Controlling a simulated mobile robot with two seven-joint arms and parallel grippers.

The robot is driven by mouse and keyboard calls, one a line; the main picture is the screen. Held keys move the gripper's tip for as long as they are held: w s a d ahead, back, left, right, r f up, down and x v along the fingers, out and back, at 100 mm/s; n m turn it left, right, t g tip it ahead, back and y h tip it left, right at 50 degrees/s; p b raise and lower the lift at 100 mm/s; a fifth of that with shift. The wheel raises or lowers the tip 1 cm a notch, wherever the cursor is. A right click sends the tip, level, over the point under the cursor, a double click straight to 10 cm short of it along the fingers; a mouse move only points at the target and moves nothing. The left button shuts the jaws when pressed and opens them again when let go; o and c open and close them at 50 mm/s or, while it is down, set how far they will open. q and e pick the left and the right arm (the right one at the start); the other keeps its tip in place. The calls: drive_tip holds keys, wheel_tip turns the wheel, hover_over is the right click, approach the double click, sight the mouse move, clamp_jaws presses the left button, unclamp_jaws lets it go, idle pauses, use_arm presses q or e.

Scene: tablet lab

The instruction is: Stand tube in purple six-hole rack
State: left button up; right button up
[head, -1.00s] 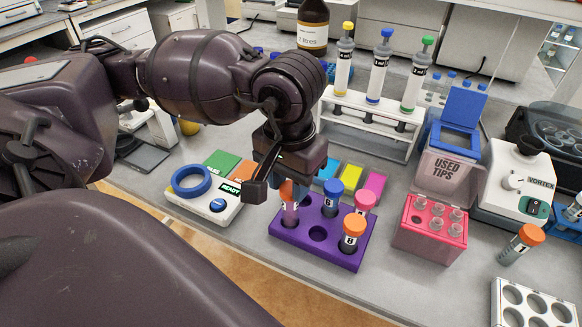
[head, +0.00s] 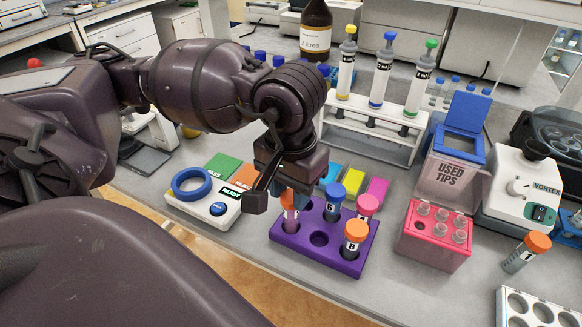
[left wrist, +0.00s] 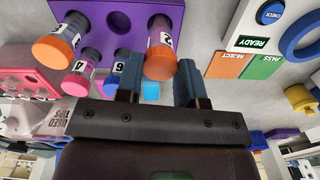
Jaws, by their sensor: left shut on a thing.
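The purple rack (head: 345,264) stands on the bench and holds a blue-capped tube (head: 335,196), a pink-capped tube (head: 367,206) and an orange-capped tube marked 8 (head: 355,236). My left gripper (head: 290,200) is above the rack's left end, shut on an orange-capped tube marked 2 (left wrist: 161,52). That tube's lower part (head: 290,221) is upright at a left hole of the rack; its bottom end is hidden. My right gripper is out of view.
A timer-like device with a blue ring (head: 192,184) is left of the rack. A white pipette stand (head: 385,135) is behind. A white rack (head: 530,310) sits at the lower right. One front rack hole (head: 319,239) is empty.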

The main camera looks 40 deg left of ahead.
use_arm(q)
drive_tip(key=shift+f, duration=0.35)
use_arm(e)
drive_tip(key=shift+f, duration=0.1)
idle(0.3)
use_arm(q)
drive_tip(key=o, duration=0.9)
drive_tip(key=shift+r, duration=0.3)
wheel_tip(320, 180, up, 10)
drive_tip(key=p, duration=0.1)
drive_tip(key=shift+r, duration=0.15)
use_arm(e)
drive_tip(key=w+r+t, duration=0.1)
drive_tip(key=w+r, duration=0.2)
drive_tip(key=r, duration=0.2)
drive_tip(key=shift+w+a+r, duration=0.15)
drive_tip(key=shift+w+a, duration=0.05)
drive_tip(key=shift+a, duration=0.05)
